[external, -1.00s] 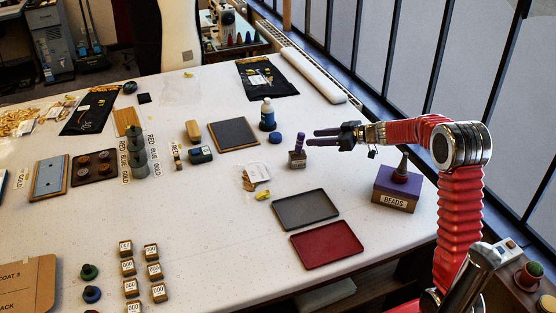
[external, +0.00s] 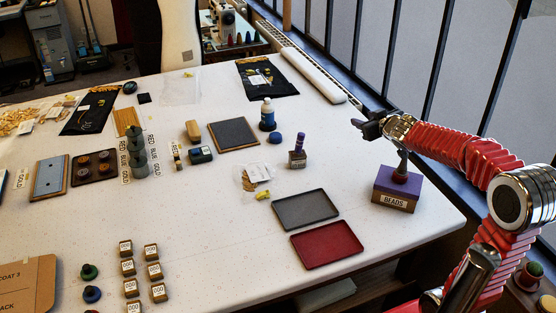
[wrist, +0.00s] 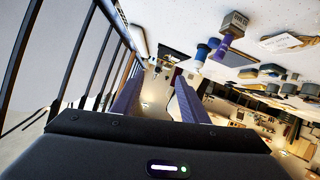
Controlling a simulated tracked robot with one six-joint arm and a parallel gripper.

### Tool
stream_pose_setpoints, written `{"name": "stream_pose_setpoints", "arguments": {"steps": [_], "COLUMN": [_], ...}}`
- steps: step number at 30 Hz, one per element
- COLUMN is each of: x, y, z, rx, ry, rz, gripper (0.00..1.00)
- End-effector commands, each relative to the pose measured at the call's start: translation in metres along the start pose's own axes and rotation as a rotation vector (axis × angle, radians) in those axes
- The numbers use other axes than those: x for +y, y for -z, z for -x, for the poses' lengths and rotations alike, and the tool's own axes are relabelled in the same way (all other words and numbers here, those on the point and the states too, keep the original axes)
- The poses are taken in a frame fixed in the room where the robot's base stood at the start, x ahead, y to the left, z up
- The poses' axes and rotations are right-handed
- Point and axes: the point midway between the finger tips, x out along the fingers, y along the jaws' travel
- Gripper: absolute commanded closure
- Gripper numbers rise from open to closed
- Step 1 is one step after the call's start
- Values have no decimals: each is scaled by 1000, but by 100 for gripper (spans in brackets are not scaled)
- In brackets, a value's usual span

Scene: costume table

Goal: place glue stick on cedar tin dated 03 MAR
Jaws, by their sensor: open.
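The glue stick (external: 300,140), purple, stands upright on a small brown tin (external: 297,159) with a pale label, right of the table's middle. In the wrist view the glue stick (wrist: 221,48) and the tin (wrist: 238,20) appear upside down at the upper right, touching end to end. The tin's label is too small to read surely. My gripper (external: 362,119) is open and empty, raised near the window side, to the right of the glue stick and well apart from it. Its two purple fingers show spread in the wrist view (wrist: 157,100).
The purple BEADS box (external: 395,198) with a dark cone stands below my gripper. A white-and-blue bottle (external: 267,116) stands behind the glue stick. Grey (external: 306,209) and red (external: 327,244) trays lie in front. Several labelled tins (external: 128,267) stand front left. Window bars run along the right.

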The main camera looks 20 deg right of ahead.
Motion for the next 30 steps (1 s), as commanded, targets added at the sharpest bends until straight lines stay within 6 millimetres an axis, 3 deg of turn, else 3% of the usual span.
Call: {"name": "stream_pose_setpoints", "arguments": {"steps": [5, 11, 21, 25, 30], "x": [6, -3, -54, -76, -87], "y": [-32, -81, -174, -199, -212], "z": [49, 104, 200, 228, 243], "rx": [-112, -266, -536, -609, -648], "ry": [-62, -72, 61, 132, 175], "rz": [-44, -92, -149, -156, -157], "gripper": [60, 60, 60, 60, 60]}}
